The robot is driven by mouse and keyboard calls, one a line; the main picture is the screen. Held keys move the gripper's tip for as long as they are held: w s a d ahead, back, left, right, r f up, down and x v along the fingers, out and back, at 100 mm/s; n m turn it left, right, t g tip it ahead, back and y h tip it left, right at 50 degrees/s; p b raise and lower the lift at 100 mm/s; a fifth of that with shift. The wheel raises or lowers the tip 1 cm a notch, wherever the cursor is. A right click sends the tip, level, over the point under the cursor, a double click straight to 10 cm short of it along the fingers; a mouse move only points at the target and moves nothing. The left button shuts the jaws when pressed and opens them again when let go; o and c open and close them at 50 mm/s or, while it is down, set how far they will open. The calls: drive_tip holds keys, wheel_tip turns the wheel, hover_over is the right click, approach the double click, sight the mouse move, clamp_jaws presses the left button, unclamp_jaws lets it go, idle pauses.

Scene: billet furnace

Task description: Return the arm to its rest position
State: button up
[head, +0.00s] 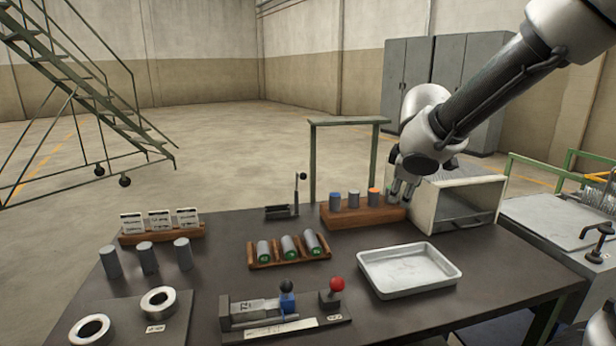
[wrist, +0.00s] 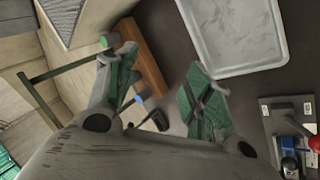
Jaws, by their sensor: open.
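My gripper (head: 404,188) is in the air near the back right of the dark table (head: 400,318), pointing down. My arm reaches in from the upper right.
A white open-fronted box (head: 424,205) stands close to my gripper. A metal tray (head: 408,270) lies in front. A wooden rack (head: 290,261) holds three tilted green-ended billets. Three grey cylinders (head: 147,258) stand left.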

drive_tip(key=s+d+m+g+h, duration=0.1)
drive_tip(key=s+d+m+g, duration=0.3)
drive_tip(key=s+d, duration=0.65)
drive_tip(key=s+d+r+m+y, duration=0.1)
drive_tip(key=s+m, duration=0.2)
drive_tip(key=s, duration=0.4)
drive_tip(key=s+d+r+m+t+y, duration=0.1)
drive_tip(key=s+d+r+m, duration=0.1)
drive_tip(key=s, duration=0.6)
drive_tip(key=shift+s+m+y, duration=0.25)
drive_tip(key=shift+m+y, duration=0.05)
drive_tip(key=shift+m, duration=0.6)
